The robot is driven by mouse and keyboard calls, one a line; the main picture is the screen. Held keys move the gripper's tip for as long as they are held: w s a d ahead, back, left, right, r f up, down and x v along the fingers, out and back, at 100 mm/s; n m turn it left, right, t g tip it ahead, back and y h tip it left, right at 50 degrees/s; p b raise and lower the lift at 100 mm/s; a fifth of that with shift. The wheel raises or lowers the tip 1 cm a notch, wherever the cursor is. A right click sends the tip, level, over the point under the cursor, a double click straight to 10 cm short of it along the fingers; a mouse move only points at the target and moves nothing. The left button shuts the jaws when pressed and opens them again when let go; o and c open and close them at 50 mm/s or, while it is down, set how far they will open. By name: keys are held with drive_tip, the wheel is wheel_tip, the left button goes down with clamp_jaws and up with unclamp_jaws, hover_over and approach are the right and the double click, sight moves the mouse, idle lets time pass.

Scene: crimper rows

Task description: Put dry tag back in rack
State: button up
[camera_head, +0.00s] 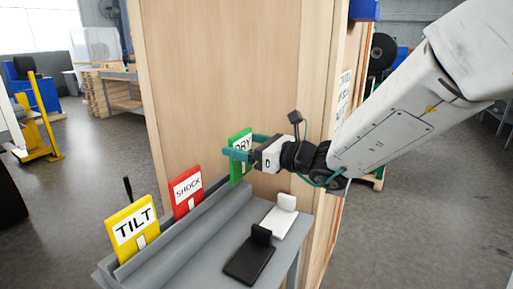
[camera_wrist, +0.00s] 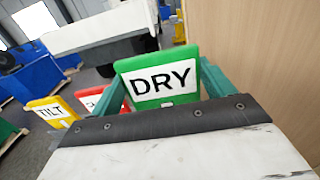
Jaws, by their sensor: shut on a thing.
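The green dry tag (camera_head: 236,172) stands upright at the far end of the grey rack (camera_head: 190,227). My gripper (camera_head: 246,147) is shut on it, with teal fingers at both sides of the tag. In the wrist view the dry tag (camera_wrist: 158,78) faces me between the fingers, its white DRY label readable. In the head view its lower edge is at the rack's rail; I cannot tell whether it sits in the slot. The red SHOCK tag (camera_head: 186,191) and yellow TILT tag (camera_head: 133,228) stand in the rack to the left.
A black holder (camera_head: 248,264) and a white holder (camera_head: 277,222) lie on the grey bench in front of the rack. A tall wooden crate (camera_head: 215,65) rises close behind the rack and my gripper. Open floor (camera_head: 80,150) lies to the left.

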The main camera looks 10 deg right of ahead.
sight(244, 166)
drive_tip(key=shift+w+a+f, duration=0.6)
drive_tip(key=shift+a+f, duration=0.15)
drive_tip(key=shift+f, duration=0.1)
drive_tip(key=shift+w+a+f, duration=0.55)
drive_tip(key=shift+a+f, duration=0.2)
drive_tip(key=shift+f, duration=0.15)
drive_tip(key=shift+w+a+f, duration=0.6)
drive_tip(key=shift+a+f, duration=0.15)
drive_tip(key=shift+f, duration=0.1)
drive_tip(key=shift+f, duration=0.4)
drive_tip(key=o, duration=1.1)
drive_tip(key=v, duration=0.7)
drive_tip(key=shift+s+d, duration=0.15)
drive_tip(key=shift+d, duration=0.1)
drive_tip(key=s+f+n+g+h, duration=0.35)
drive_tip(key=s+n+g, duration=0.95)
drive_tip(key=s+n, duration=0.55)
drive_tip(key=s+d+r+n+t+h, duration=0.1)
drive_tip(key=s+d+n+h, duration=0.1)
drive_tip(key=d, duration=0.4)
drive_tip(key=s+d+r+n+t+h, duration=0.1)
drive_tip(key=s+d+n+h, duration=0.1)
drive_tip(key=s+d+h, duration=0.3)
drive_tip(key=s+d+r+n+t+h, duration=0.1)
drive_tip(key=s+d+n+h, duration=0.2)
drive_tip(key=s+d, duration=0.2)
drive_tip(key=shift+d+r+h, duration=0.2)
drive_tip(key=shift+d+h, duration=0.15)
drive_tip(key=shift+d, duration=1.25)
